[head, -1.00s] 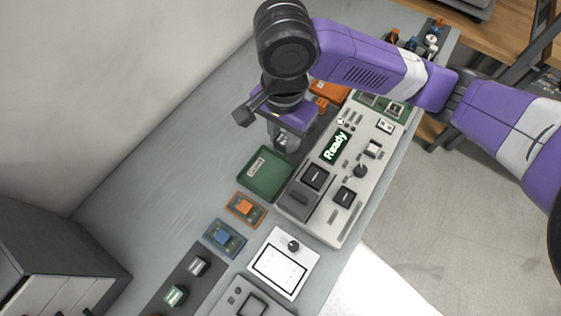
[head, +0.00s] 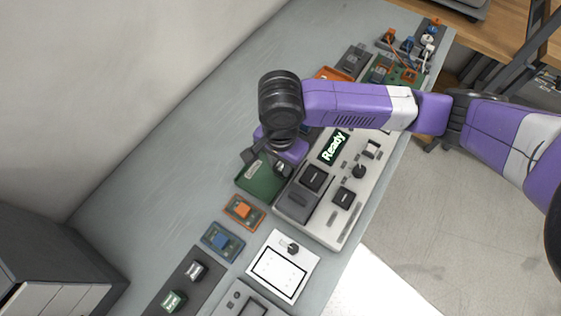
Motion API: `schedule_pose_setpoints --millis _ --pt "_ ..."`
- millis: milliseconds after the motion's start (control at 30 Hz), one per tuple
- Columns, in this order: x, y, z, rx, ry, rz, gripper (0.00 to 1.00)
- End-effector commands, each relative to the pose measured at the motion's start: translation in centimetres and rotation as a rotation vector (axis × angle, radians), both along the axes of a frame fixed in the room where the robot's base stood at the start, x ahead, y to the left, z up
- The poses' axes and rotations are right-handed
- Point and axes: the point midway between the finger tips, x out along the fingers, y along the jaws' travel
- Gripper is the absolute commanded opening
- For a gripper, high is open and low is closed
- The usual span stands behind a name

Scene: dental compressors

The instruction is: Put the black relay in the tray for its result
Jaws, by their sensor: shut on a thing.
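My gripper (head: 277,164) points down over the green tray (head: 258,185), near its far right part. It is shut on a small part, taken as the black relay, which is mostly hidden by the gripper and wrist; its colour is hard to make out. I cannot tell whether that part touches the tray floor. The orange tray (head: 327,73) lies farther back, partly behind my arm. The light grey tester (head: 322,213) stands right of the green tray, and its display (head: 334,147) reads "Ready".
An orange module (head: 243,211) and a blue module (head: 222,241) lie in front of the green tray. A dark strip with a grey and a green block (head: 172,301) is nearer. A white pad (head: 280,268) lies to the right. The bench's left side is clear.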

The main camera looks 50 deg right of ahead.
Motion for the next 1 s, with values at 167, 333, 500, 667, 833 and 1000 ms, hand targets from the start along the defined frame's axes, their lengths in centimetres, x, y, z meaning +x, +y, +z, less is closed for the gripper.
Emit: schedule_pose_setpoints --millis 167,333,500,667,833,1000 --pt "0.0 0.0 -0.2 0.001 0.0 -0.001 0.0" --pt "0.0 0.0 -0.2 0.0 0.0 0.0 0.48" --pt "0.0 0.0 -0.2 0.0 0.0 0.0 0.48" --pt "0.0 0.0 -0.1 0.0 0.0 0.0 0.48" --pt "0.0 0.1 1.4 0.002 -0.002 0.002 0.48" --pt "0.1 0.1 4.8 0.002 -0.003 0.001 0.48"
